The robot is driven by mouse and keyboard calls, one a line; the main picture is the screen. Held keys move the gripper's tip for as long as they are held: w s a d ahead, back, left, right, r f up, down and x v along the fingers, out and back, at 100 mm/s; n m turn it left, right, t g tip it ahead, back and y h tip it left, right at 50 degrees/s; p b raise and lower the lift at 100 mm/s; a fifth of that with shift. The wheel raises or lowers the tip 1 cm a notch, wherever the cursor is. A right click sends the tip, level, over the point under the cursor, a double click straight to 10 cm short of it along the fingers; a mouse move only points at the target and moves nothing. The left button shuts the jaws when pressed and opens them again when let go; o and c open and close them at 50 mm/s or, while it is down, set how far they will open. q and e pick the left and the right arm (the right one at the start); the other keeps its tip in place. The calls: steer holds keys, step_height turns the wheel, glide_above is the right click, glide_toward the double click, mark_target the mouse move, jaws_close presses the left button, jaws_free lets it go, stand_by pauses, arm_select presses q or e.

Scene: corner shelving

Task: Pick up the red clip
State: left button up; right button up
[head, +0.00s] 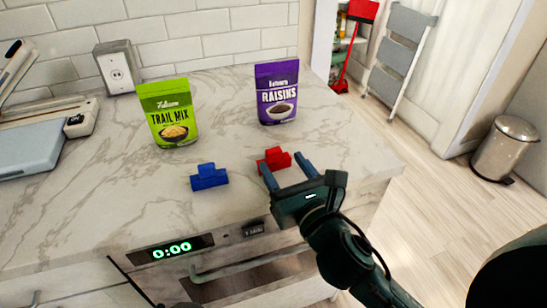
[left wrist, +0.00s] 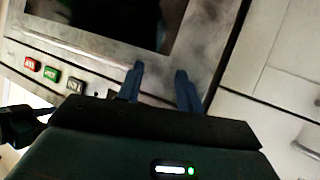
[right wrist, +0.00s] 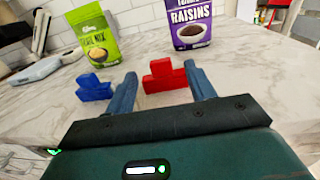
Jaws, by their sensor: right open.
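The red clip (head: 274,160) lies on the marble counter in front of the purple raisins bag. My right gripper (head: 286,170) is open, with its two fingers pointing at the clip from the counter's front side. In the right wrist view the red clip (right wrist: 165,75) shows between and just beyond the fingertips (right wrist: 163,80). I cannot tell whether a finger touches it. My left gripper (left wrist: 159,75) is open and empty in the left wrist view, in front of the oven front with its buttons. The left gripper does not show in the head view.
A blue clip (head: 209,177) lies left of the red one. A green trail mix bag (head: 169,113) and the purple raisins bag (head: 277,92) stand upright behind the clips. The counter (head: 100,200) is clear at the front left.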

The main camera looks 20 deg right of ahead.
mark_target(276, 154)
steer(key=w, duration=0.5)
steer(key=shift+w+a, duration=0.3)
steer(key=shift+c, duration=0.2)
steer(key=c, duration=1)
